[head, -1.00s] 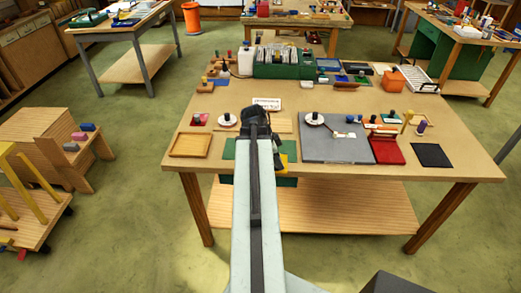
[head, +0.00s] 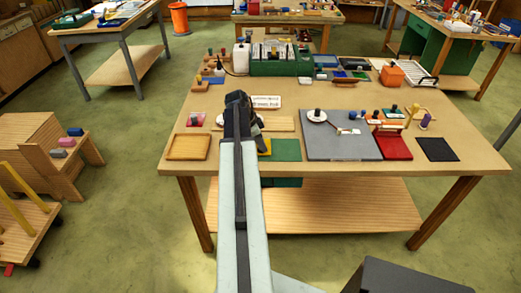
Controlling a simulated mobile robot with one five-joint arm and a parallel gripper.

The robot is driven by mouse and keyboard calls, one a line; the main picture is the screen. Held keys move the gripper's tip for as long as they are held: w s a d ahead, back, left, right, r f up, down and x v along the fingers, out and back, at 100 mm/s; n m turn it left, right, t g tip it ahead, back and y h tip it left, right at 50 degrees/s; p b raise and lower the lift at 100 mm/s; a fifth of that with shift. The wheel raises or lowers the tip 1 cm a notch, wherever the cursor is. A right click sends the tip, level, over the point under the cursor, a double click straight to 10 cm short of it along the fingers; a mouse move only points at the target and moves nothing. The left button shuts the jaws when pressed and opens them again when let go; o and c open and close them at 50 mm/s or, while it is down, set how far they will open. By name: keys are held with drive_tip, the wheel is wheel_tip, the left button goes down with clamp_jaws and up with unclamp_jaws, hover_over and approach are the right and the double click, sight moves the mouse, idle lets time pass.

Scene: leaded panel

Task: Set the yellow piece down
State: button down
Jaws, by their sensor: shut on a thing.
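My gripper (head: 250,118) is over the front middle of the table (head: 232,86), seen mostly from behind with my own arm in front of it. It is shut on the yellow piece (head: 264,148), which shows just right of the arm. The piece appears against the left part of a green mat (head: 284,150) near the table's front edge. The fingertips and the rest of the piece are hidden. I cannot tell whether the piece touches the mat.
A grey board (head: 340,148), a red tray (head: 392,147) and a black mat (head: 437,150) lie to the right. A wooden tray (head: 188,147) lies to the left. A white sign (head: 267,101) and a green crate (head: 282,67) stand farther back.

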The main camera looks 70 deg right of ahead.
drive_tip(key=shift+s+f, duration=0.35)
drive_tip(key=shift+f, duration=0.15)
drive_tip(key=shift+r, duration=0.2)
drive_tip(key=shift+w+f, duration=0.1)
drive_tip(key=shift+f, duration=0.05)
drive_tip(key=c, duration=1.1)
unclamp_jaws()
drive_tip(key=p+v, duration=1.1)
drive_tip(key=v, duration=0.1)
drive_tip(key=shift+p, duration=0.3)
